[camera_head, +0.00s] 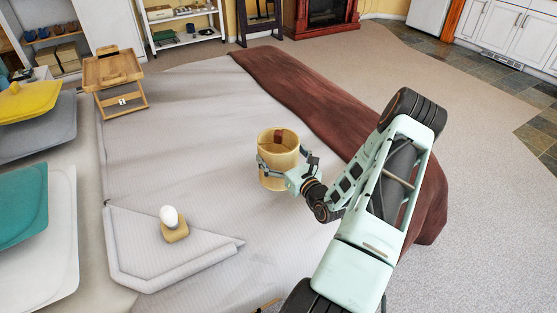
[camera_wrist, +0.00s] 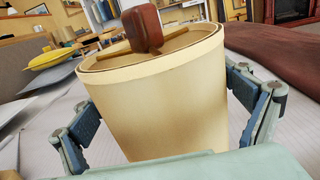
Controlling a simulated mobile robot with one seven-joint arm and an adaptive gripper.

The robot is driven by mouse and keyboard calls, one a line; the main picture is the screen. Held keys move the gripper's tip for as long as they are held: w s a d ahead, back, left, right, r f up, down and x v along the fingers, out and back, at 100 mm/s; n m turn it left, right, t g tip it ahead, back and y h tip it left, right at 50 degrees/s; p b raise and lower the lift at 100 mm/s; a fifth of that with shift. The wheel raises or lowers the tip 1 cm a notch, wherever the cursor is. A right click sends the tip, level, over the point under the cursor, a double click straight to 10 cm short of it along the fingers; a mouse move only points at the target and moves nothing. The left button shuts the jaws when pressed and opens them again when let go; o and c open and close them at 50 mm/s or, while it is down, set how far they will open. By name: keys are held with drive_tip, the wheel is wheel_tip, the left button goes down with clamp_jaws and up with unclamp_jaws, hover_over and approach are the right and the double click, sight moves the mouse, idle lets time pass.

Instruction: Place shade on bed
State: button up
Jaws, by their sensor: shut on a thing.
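The shade (camera_head: 278,168) is a cream, slightly tapered cylinder with a tan rim. A reddish-brown block shows at its top; I cannot tell if it is part of the shade. My gripper (camera_head: 284,162) is shut around the shade's sides, one finger on each side. The wrist view shows the shade (camera_wrist: 165,105) upright between the two fingers of my gripper (camera_wrist: 163,105), filling the middle. The bed (camera_head: 195,110) has a pale grey ribbed cover and lies below the shade. I cannot tell whether the shade's bottom touches the cover.
A reddish-brown throw (camera_head: 300,95) lies along the bed's right side. A folded grey cloth (camera_head: 150,262) has a white egg-shaped thing on a small tan base (camera_head: 174,230). A wooden tray table (camera_head: 113,75) stands at the back left, pillows at left. Bed cover around the shade is clear.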

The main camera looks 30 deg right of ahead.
drive_tip(key=shift+f, duration=1.55)
drive_tip(key=shift+f+b, duration=0.1)
drive_tip(key=shift+b, duration=0.2)
drive_tip(key=shift+f, duration=0.15)
drive_tip(key=o, duration=0.9)
drive_tip(key=s, duration=0.8)
drive_tip(key=s+p, duration=0.1)
drive_tip(key=s, duration=0.3)
drive_tip(key=shift+a+r, duration=0.25)
drive_tip(key=shift+a, duration=0.05)
